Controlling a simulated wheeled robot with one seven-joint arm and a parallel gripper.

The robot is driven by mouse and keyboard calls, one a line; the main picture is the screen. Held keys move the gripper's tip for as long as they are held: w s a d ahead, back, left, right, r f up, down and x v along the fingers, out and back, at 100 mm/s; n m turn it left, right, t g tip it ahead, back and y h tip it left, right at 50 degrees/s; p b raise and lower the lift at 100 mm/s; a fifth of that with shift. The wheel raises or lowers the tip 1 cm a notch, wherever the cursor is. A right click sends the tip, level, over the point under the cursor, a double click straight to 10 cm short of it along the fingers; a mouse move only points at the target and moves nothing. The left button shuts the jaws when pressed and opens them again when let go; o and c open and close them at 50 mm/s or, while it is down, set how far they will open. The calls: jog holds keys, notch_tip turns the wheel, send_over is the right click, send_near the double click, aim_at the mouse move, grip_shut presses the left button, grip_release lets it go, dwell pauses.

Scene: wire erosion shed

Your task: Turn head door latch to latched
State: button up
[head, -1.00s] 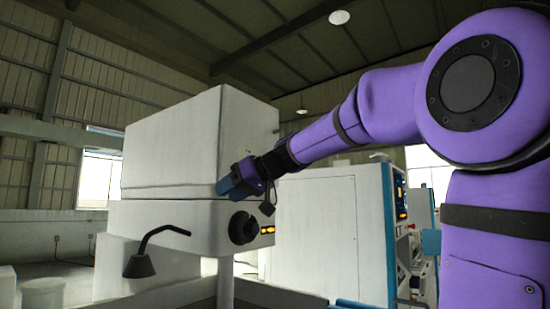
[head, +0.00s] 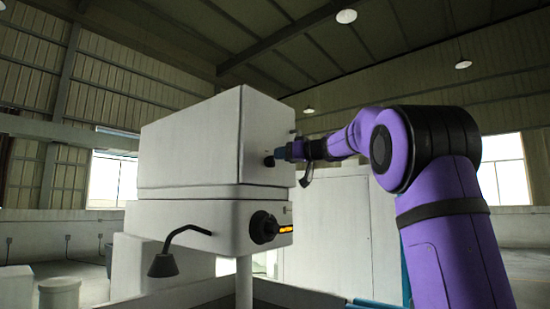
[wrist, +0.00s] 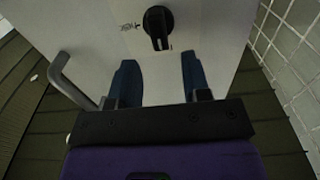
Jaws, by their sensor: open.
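The head door latch looks to be the black round knob (wrist: 158,27) with a raised bar, on a white panel at the top of the wrist view. Its bar runs nearly up and down in that picture, and small dark marks sit to its left. My gripper (wrist: 159,62) is open and empty, its two blue fingers pointing toward the panel, apart from the knob. In the head view my gripper (head: 282,154) is at the right face of the white machine head (head: 190,150). A small dark shape at its tip is too small to tell apart from a finger.
A grey bar handle (wrist: 72,82) stands out from the panel left of my fingers. A bent black arm with a cone (head: 163,264) hangs in front. A white cabinet (head: 335,235) stands behind.

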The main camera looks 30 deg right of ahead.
aim_at(271, 162)
jog(key=shift+x, duration=2.25)
jog(key=c, duration=0.6)
